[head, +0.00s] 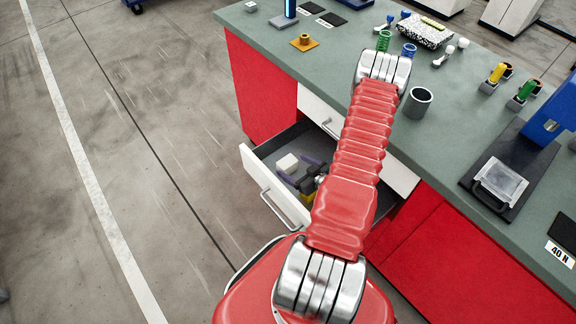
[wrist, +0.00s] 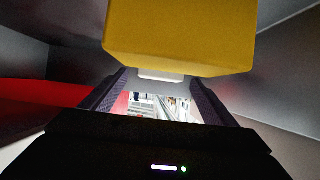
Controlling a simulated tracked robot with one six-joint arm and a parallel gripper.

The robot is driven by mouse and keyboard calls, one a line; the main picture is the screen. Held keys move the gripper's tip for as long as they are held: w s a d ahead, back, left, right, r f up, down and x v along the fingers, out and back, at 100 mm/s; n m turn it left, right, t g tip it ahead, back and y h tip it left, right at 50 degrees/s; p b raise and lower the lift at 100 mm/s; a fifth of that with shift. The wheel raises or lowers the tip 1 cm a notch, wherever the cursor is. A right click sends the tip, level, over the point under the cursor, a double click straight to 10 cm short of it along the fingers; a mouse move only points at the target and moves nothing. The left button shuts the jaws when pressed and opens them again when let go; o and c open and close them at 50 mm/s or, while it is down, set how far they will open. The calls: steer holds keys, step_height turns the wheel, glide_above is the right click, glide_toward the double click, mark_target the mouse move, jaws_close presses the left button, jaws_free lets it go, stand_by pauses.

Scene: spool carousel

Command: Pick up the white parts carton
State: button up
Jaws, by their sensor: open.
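A yellow block (wrist: 180,35) fills the top of that view, beyond the fingertips. A small white piece shows just under it; I cannot tell whether it is the carton.
The white-fronted drawer (head: 262,188) stands open from the red bench. A purple item (head: 311,158) lies behind the white block. The green benchtop (head: 335,65) holds a grey cup (head: 417,101), spools and a black tray (head: 480,190).

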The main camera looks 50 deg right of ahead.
mark_target(289, 163)
steer(key=shift+x, duration=2.4)
steer(key=shift+c, duration=0.5)
steer(key=c, duration=1.2)
steer(key=shift+r, duration=0.2)
steer(key=shift+r, duration=4.85)
